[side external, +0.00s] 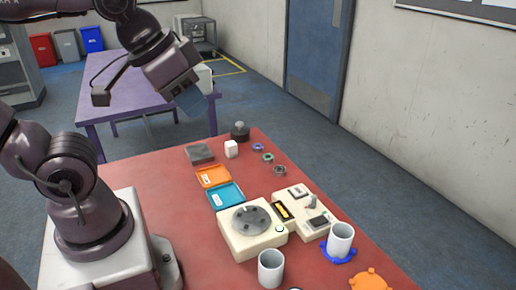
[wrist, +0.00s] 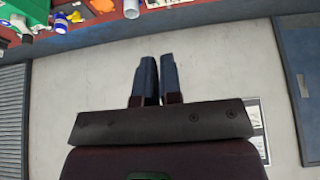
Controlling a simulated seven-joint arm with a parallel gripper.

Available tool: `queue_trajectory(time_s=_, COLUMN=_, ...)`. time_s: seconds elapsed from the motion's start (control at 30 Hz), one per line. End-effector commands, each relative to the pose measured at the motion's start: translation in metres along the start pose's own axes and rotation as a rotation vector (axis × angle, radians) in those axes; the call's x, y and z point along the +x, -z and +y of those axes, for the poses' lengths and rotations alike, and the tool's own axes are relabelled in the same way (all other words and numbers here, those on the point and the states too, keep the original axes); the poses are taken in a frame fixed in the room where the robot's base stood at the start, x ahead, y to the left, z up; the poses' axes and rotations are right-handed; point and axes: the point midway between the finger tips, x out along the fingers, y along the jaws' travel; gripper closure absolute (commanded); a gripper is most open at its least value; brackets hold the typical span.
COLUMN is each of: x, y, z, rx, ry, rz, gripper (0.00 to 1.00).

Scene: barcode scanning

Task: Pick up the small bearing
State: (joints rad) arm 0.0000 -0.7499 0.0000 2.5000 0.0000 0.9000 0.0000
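Three small ring-shaped parts lie in a row on the red table, right of the white block: a blue-purple ring (side external: 258,147), a greenish ring (side external: 267,157) and a dark ring (side external: 280,170). They look like bearings, but I cannot tell which one is the small bearing. My gripper (side external: 197,101) is high in the air at the upper left, well away from the rings. In the wrist view, the two dark fingers of my gripper (wrist: 158,60) are together with nothing visible between them. No ring can be made out there.
The red table (side external: 150,180) holds a grey block (side external: 200,154), white block (side external: 231,149), orange tray (side external: 213,176), blue tray (side external: 225,196), round-topped machine (side external: 253,230), second device (side external: 305,212) and white cups (side external: 271,268). A purple table (side external: 125,100) stands behind.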

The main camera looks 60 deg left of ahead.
Motion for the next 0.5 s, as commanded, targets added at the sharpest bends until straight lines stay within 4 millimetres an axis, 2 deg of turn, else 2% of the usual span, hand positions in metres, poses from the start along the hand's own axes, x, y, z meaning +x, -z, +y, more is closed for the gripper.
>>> queue_trajectory(time_s=0.03, x=0.0000, y=0.0000, z=0.0000, rx=0.000, ry=0.000, rz=0.000, gripper=0.82)
queue_trajectory(time_s=0.27, x=0.0000, y=0.0000, z=0.0000, rx=0.000, ry=0.000, rz=0.000, gripper=0.29)
queue_trajectory(time_s=0.5, x=0.0000, y=0.0000, z=0.0000, rx=0.000, ry=0.000, rz=0.000, gripper=0.28)
